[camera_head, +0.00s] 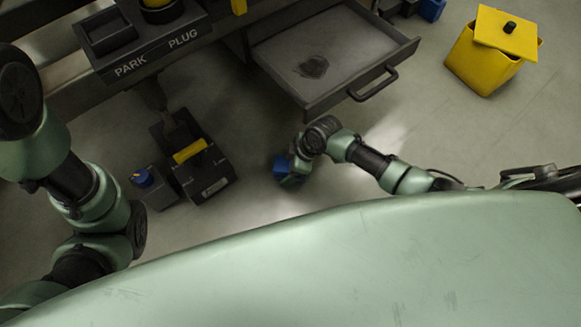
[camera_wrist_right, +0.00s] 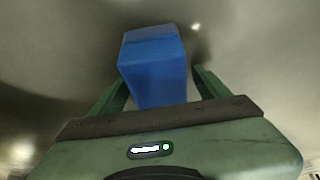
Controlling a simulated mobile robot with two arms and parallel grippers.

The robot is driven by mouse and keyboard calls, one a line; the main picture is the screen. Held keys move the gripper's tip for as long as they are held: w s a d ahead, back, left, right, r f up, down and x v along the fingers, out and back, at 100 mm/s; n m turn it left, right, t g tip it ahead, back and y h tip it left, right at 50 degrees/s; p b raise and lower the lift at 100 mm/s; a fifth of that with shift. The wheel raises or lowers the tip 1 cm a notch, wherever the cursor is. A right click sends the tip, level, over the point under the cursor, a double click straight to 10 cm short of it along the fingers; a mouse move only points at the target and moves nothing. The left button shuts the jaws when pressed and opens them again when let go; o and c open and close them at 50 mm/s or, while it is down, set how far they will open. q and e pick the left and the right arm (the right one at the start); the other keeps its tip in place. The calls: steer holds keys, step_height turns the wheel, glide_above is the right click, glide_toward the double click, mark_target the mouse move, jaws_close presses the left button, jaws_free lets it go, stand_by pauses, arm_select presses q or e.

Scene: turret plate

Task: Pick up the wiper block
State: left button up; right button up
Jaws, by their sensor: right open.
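A blue block, which looks like the wiper block (camera_head: 281,164), is at my right gripper (camera_head: 294,179) in the head view, below the open drawer. In the right wrist view the blue block (camera_wrist_right: 153,62) stands between the two green fingers of my right gripper (camera_wrist_right: 160,80). The fingers are open, one on each side of it, and a gap shows beside the right finger. Whether the left finger touches the block I cannot tell. The block's lower end is hidden behind the gripper body. My left arm shows at the left of the head view, but its gripper does not.
An open drawer (camera_head: 285,58) with a dark smudge and a handle hangs above my right gripper. A black box with a yellow bar (camera_head: 205,180) stands to the left. A yellow bin (camera_head: 478,65) stands at upper right. The PARK/PLUG panel (camera_head: 150,58) is at upper left.

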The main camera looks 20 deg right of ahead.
steer(key=shift+f, duration=0.1)
jaws_close()
stand_by(0.3)
